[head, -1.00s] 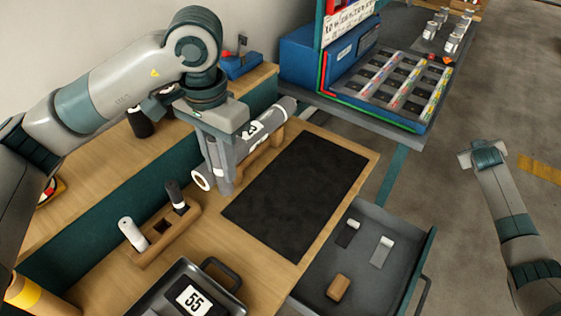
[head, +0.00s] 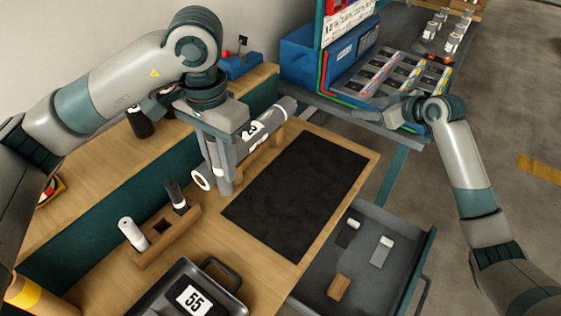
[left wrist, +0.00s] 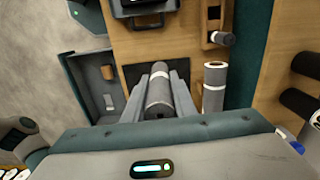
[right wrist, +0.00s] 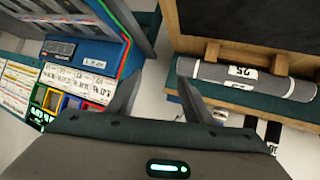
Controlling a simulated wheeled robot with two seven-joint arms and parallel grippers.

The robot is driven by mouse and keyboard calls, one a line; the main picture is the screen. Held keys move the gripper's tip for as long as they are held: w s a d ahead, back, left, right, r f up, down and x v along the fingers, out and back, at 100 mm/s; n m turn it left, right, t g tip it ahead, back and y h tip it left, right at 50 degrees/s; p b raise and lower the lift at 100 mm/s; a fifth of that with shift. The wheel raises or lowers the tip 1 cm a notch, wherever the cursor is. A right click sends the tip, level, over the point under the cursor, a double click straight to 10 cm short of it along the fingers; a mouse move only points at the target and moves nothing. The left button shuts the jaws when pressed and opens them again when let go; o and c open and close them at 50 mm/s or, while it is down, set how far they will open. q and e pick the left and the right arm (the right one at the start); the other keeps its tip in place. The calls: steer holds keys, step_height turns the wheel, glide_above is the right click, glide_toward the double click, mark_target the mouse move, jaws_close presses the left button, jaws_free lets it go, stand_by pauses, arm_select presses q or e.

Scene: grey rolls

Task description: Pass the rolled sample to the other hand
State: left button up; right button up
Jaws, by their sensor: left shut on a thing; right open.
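My left gripper (head: 225,182) points down over the left side of the bench, beside the dark mat (head: 298,190). In the left wrist view its fingers are shut on a grey roll (left wrist: 158,93) with a white band. In the head view the fingers hide most of this roll. A second grey roll (head: 265,124) with a white label lies on a wooden cradle right beside the gripper; it also shows in the right wrist view (right wrist: 215,71). My right gripper (head: 390,114) is open and empty in front of the blue rack, apart from both rolls.
A blue rack (head: 300,58) with a compartment tray stands behind the bench. An open grey drawer (head: 385,225) holds small items at the front right. A wooden block (head: 150,258) holds two small upright cylinders. A dark tray labelled 55 (head: 222,303) sits in front. The mat is clear.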

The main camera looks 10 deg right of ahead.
steer(key=s+a+r+n+g+y, duration=0.25)
steer(key=s+a, duration=0.25)
steer(key=a, duration=0.4)
steer(key=s+a+r+n+g+y, duration=0.1)
steer(key=s+a+n+g+y, duration=0.15)
steer(key=s+a, duration=0.5)
steer(key=s+a+r+n+g+y, duration=0.3)
steer(key=s+a+r+n+g, duration=0.1)
steer(key=s+a, duration=0.7)
steer(key=shift+s+a+r+n+g+y, duration=0.15)
steer(key=shift+s+a+n+g+y, duration=0.15)
steer(key=shift+s+n+g, duration=0.55)
steer(key=shift+s+a+t, duration=0.15)
steer(key=shift+s+t, duration=0.1)
steer(key=shift+s, duration=0.15)
steer(key=x, duration=1.1)
steer(key=shift+a, duration=0.35)
steer(key=c, duration=1.1)
arm_select(q)
steer(key=o, duration=1.1)
